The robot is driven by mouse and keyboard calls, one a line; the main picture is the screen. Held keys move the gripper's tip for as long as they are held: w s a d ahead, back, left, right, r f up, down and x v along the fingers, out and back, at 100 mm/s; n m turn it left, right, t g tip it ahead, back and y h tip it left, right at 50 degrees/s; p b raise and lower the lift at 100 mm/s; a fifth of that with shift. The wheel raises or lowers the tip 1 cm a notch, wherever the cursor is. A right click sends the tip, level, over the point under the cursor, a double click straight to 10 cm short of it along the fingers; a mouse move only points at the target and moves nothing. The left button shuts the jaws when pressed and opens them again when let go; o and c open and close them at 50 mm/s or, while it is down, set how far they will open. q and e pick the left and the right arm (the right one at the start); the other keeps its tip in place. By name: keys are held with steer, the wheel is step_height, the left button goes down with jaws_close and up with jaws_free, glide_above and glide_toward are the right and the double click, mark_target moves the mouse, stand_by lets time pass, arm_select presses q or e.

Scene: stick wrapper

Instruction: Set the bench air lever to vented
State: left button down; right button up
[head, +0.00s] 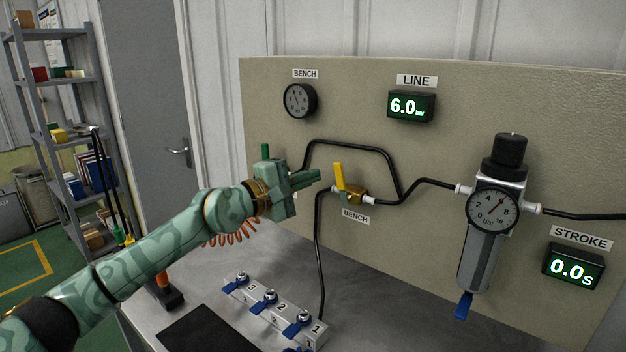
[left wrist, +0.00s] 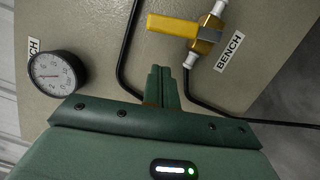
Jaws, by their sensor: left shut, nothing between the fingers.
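The yellow bench air lever (head: 339,177) stands nearly upright on a brass valve (head: 356,194), above a BENCH label (head: 355,216) on the panel. It lies across the valve's pipe line. In the left wrist view the yellow lever (left wrist: 172,25) points left from the valve body (left wrist: 203,39). My left gripper (head: 312,177) is shut and empty, its tips just left of the lever with a small gap. The shut fingers also show in the left wrist view (left wrist: 161,73), apart from the lever. My right gripper is not in view.
Black tubes (head: 350,142) loop around the valve. A bench gauge (head: 299,100) is above left; a LINE display (head: 411,106) reads 6.0. A regulator (head: 480,250) with a dial hangs right. Blue-levered numbered valves (head: 270,300) sit on the metal bench below.

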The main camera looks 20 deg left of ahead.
arm_select(q)
steer(key=p+v, duration=0.1)
steer(key=v, duration=0.9)
steer(key=shift+a, duration=0.25)
steer(key=shift+w+f, duration=0.15)
steer(key=shift+f, duration=0.05)
